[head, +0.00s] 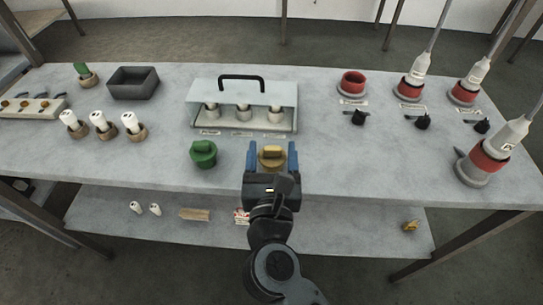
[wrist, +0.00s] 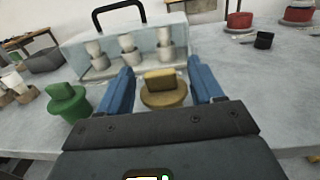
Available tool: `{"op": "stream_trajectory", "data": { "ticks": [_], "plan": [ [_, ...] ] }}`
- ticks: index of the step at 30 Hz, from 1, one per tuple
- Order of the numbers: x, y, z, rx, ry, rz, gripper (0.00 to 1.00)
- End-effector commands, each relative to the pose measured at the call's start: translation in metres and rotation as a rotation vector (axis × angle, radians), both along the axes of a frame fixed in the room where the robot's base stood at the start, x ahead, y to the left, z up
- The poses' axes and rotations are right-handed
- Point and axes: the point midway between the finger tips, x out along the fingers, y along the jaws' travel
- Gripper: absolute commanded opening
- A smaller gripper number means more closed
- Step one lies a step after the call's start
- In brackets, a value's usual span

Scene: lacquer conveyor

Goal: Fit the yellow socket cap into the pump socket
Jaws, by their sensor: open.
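The yellow socket cap (head: 271,157) stands upright near the front edge of the table, with its grip bar on top. My gripper (head: 271,160) is open, with its two blue fingers on either side of the cap. In the wrist view the cap (wrist: 163,92) sits between the fingers (wrist: 160,92), with a gap on both sides. An open red socket (head: 352,84) stands at the back right with nothing in it. Other red sockets (head: 464,93) hold white plugs. The labels are too small to read, so I cannot tell which is the pump socket.
A green cap (head: 204,154) stands just left of my gripper. A pale rack with a black handle (head: 241,78) is behind the cap. A grey bin (head: 134,83) is back left.

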Motion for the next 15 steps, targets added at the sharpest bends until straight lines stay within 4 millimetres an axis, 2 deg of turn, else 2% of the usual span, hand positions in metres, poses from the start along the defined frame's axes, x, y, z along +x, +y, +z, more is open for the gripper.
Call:
{"op": "stream_trajectory", "data": {
  "ticks": [3,6,15],
  "plan": [
    [0.018,0.001,-0.001,0.001,-0.001,-0.001,0.66],
    [0.027,0.002,-0.001,0.0,0.0,0.0,0.66],
    [0.03,0.001,-0.002,-0.001,0.0,0.0,0.65]
  ]
}}
